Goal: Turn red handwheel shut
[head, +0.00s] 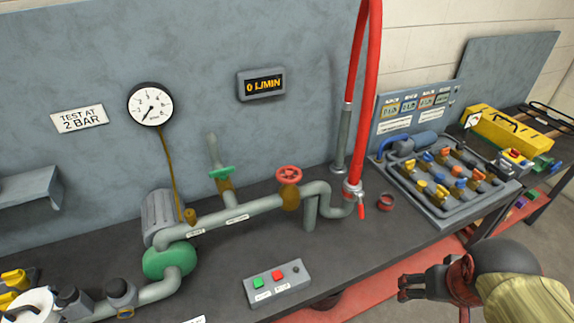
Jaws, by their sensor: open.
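The red handwheel (288,174) sits on top of a brass valve body in the grey pipe (255,206), to the right of a green-handled valve (220,172). Its spokes and rim show, but I cannot tell how far it is turned. My gripper (401,288) is at the lower right, in front of the bench's front edge. It points left, is open and empty, and is well apart from the handwheel.
A red hose (365,95) rises right of the handwheel, with a small red lever below it. A button box (277,283) stands at the bench's front. A valve tray (445,215) and yellow case (508,138) are at right. The display (261,84) reads 0 L/MIN.

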